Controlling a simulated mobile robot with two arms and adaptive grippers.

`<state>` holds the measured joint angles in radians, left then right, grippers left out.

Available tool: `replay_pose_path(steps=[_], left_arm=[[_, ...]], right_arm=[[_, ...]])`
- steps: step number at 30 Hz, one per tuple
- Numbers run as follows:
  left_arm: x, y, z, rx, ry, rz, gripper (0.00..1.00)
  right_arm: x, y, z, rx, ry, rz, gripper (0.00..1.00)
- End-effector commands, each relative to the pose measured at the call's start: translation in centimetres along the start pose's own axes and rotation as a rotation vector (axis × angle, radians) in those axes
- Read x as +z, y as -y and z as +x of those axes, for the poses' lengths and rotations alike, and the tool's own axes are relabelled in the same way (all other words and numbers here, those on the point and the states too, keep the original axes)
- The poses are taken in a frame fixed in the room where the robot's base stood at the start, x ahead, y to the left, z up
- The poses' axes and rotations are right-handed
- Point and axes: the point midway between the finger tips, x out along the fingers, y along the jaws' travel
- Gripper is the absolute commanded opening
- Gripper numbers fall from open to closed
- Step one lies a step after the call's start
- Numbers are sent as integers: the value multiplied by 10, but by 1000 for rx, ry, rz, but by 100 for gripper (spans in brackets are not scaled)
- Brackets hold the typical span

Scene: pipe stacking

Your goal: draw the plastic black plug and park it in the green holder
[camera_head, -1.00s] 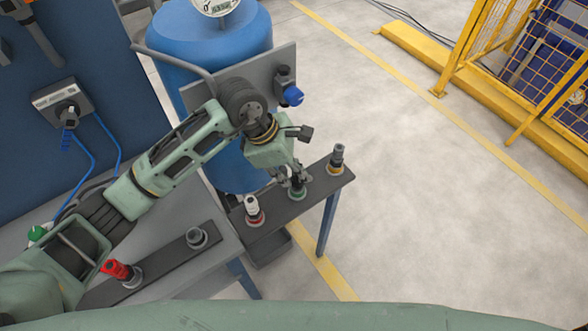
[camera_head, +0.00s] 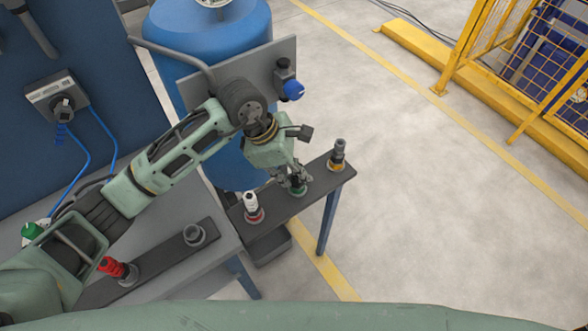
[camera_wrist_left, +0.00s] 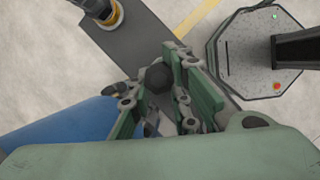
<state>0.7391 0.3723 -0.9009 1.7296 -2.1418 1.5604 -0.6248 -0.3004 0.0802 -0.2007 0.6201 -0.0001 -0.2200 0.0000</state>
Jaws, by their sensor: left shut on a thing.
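My left gripper (camera_head: 291,177) reaches down over the green holder (camera_head: 297,189), the middle one on the dark rack (camera_head: 318,188). In the left wrist view, its fingers (camera_wrist_left: 158,90) are shut on a dark, faceted plug, the black plug (camera_wrist_left: 157,77). The fingers hide most of the plug in the head view. I cannot tell whether it is fully seated in the green holder. My right gripper is not in view.
A white plug (camera_head: 250,201) stands in a red-ringed holder beside the gripper. Another dark plug (camera_head: 339,149) stands in a yellow-ringed holder at the rack's far end. A red plug (camera_head: 112,266) and a grey socket (camera_head: 194,235) are on the bench. A blue tank (camera_head: 212,50) is behind.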

Motion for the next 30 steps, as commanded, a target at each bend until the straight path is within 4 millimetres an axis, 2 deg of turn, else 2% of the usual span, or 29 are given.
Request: replay_pose_path(steps=[1,9,20,23,30], left_arm=[[1,0,-1,1,2,1,18],[1,0,-1,1,2,1,40],[0,-1,-6,2,1,0,40],[0,-2,-19,4,1,2,40],[0,-2,-70,6,-1,2,40]], right_arm=[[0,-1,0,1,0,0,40],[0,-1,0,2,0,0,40],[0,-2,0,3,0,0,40],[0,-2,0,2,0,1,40],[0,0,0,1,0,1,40]])
